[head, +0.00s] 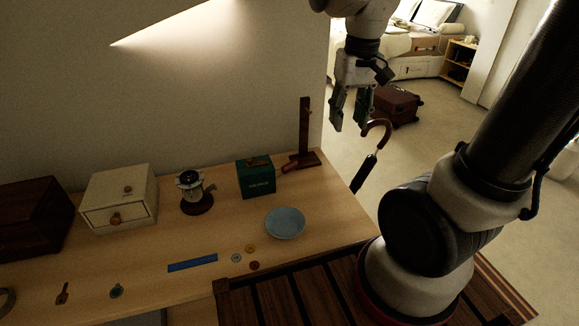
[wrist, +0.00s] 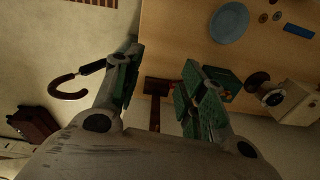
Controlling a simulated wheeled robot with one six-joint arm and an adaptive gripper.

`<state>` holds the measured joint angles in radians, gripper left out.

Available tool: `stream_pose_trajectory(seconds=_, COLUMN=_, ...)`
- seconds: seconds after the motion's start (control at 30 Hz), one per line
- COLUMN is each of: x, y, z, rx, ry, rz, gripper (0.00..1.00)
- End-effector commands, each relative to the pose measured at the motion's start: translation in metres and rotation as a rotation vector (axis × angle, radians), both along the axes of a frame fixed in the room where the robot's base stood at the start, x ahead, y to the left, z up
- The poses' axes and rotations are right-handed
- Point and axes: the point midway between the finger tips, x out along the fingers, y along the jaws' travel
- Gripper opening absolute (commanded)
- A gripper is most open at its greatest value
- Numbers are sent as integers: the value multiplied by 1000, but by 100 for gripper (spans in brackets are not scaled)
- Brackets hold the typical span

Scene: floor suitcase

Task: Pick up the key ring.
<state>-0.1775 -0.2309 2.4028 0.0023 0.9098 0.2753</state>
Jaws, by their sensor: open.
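A small round item with a loop at its top (head: 116,291) lies near the front left of the wooden table in the head view. It may be the key ring, but it is too small to be sure. A brown key-shaped item (head: 62,293) lies to its left. My gripper (head: 349,122) is open and empty, high up beyond the table's right end, far from both items. In the wrist view its two green-padded fingers (wrist: 160,88) are spread apart. Neither small item shows in the wrist view.
The table (head: 325,215) holds a cream drawer box (head: 120,200), a green box (head: 257,180), a blue plate (head: 285,223), a blue ruler (head: 192,263), several small discs and a dark wooden stand (head: 304,130). An umbrella (head: 366,165) is by the right edge. A suitcase (head: 398,106) stands on the floor.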

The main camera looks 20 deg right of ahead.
Motion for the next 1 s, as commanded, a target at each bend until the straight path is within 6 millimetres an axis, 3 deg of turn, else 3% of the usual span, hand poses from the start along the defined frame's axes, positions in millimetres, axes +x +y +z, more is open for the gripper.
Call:
stream_pose_trajectory(seconds=0.27, x=70, y=49, z=-70, rx=-30, ry=123, rz=-316, gripper=41)
stream_pose_trajectory(seconds=0.4, x=110, y=78, z=-116, rx=-46, ry=136, rz=-637, gripper=41)
stream_pose_trajectory(seconds=0.5, x=130, y=92, z=-134, rx=-40, ry=119, rz=-864, gripper=41)
stream_pose_trajectory(seconds=0.7, x=150, y=102, z=-144, rx=-11, ry=88, rz=-1145, gripper=41)
stream_pose_trajectory(seconds=1.0, x=150, y=102, z=-172, rx=-7, ry=85, rz=-1198, gripper=41)
